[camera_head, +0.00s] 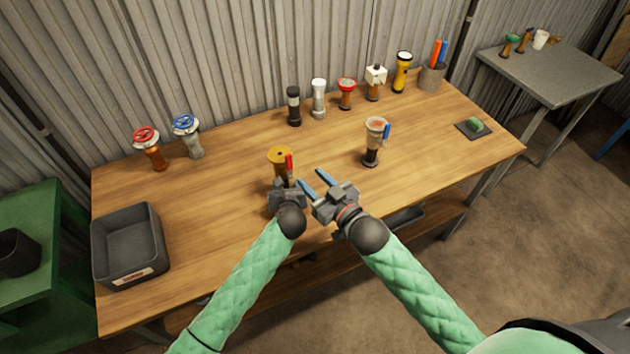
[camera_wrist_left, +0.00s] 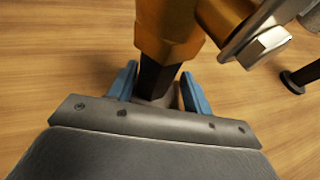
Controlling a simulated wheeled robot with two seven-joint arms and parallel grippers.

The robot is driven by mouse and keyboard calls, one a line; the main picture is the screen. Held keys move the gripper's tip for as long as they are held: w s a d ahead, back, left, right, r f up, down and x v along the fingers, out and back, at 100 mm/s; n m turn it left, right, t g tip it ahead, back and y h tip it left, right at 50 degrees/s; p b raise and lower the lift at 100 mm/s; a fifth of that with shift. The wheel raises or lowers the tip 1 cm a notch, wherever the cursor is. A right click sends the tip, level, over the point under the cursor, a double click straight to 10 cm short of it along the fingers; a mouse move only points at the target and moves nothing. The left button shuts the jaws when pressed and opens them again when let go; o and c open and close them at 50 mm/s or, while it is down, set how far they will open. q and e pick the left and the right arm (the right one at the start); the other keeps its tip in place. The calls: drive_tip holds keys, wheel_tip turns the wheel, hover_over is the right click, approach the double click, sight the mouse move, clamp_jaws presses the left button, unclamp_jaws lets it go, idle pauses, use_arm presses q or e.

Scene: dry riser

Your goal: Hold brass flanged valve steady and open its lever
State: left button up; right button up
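The brass flanged valve (camera_head: 279,155) stands upright near the table's front middle, with a yellow round top and a red lever (camera_head: 289,164) on its right side. In the left wrist view its brass body (camera_wrist_left: 165,25) fills the top, above a dark stem. My left gripper (camera_wrist_left: 158,82) has its blue fingers on either side of that stem, with narrow gaps showing; contact at the tips is unclear. In the head view the left gripper (camera_head: 284,188) hides the valve's lower part. My right gripper (camera_head: 315,180) is open and empty, just right of the valve.
A valve with a blue lever (camera_head: 375,135) stands to the right. Several valves and flashlights line the back, with a pen cup (camera_head: 432,78). A grey bin (camera_head: 130,245) is at the left, a dark pad (camera_head: 473,128) at the right.

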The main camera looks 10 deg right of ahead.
use_arm(q)
drive_tip(key=shift+s+a+f, duration=0.25)
drive_tip(key=shift+f, duration=0.2)
drive_tip(key=shift+s, duration=0.25)
drive_tip(key=v, duration=0.7)
drive_tip(key=r+v, duration=0.1)
drive_tip(key=v, duration=0.3)
drive_tip(key=shift+w+d+r, duration=0.1)
drive_tip(key=shift+d+r, duration=0.05)
drive_tip(key=shift+d, duration=0.1)
